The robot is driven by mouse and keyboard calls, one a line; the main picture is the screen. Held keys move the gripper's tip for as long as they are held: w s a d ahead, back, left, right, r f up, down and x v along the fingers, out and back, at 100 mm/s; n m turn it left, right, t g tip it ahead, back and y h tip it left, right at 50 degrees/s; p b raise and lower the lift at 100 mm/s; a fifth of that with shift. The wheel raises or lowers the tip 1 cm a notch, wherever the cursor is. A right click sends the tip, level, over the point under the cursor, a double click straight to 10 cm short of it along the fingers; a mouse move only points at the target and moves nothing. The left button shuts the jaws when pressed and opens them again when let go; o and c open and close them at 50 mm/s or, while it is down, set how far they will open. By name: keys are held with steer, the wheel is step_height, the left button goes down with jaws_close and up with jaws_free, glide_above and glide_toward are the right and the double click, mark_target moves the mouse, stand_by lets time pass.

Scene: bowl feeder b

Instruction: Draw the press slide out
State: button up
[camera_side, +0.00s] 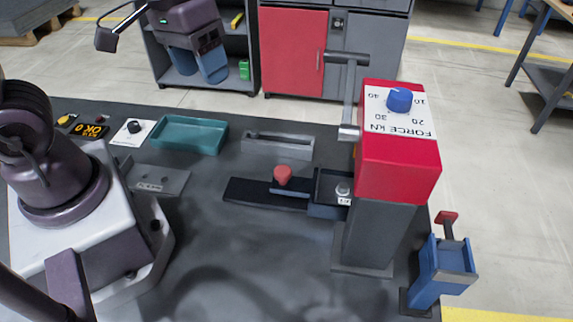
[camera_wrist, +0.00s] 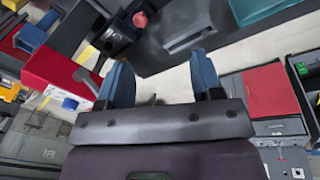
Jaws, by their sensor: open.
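The press has a red head (camera_side: 397,168) with a blue force knob (camera_side: 399,99) on a grey column (camera_side: 375,235). Its dark slide (camera_side: 322,211) sits low against the column, partly under the head, with a small silver part (camera_side: 343,189) in it. The slide's red knob (camera_side: 283,174) stands to the left, over a black rail (camera_side: 245,192). In the wrist view the red knob (camera_wrist: 140,19) is near the top and the red head (camera_wrist: 58,72) at the left. My gripper (camera_wrist: 160,57) is open and empty. In the side view my gripper (camera_side: 201,75) is high at the top, apart from the slide.
A grey lever (camera_side: 348,85) hangs at the head's left. A grey slotted block (camera_side: 278,145) and a teal tray (camera_side: 189,134) lie behind the rail. Dark table in front of the rail is clear.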

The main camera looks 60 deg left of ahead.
mark_target(281, 169)
steer(key=w+d+f+n+g+h, duration=0.25)
steer(key=w+f+n, duration=0.7)
steer(key=n, duration=0.55)
steer(key=shift+t+h, duration=0.25)
steer(key=shift+t, duration=0.2)
steer(key=x, duration=1.2)
steer(key=shift+s+a+f, duration=0.1)
steer(key=shift+s+a, duration=0.1)
steer(key=shift+a, duration=0.05)
steer(key=shift+c, duration=0.3)
jaws_close()
steer(key=shift+a, duration=0.1)
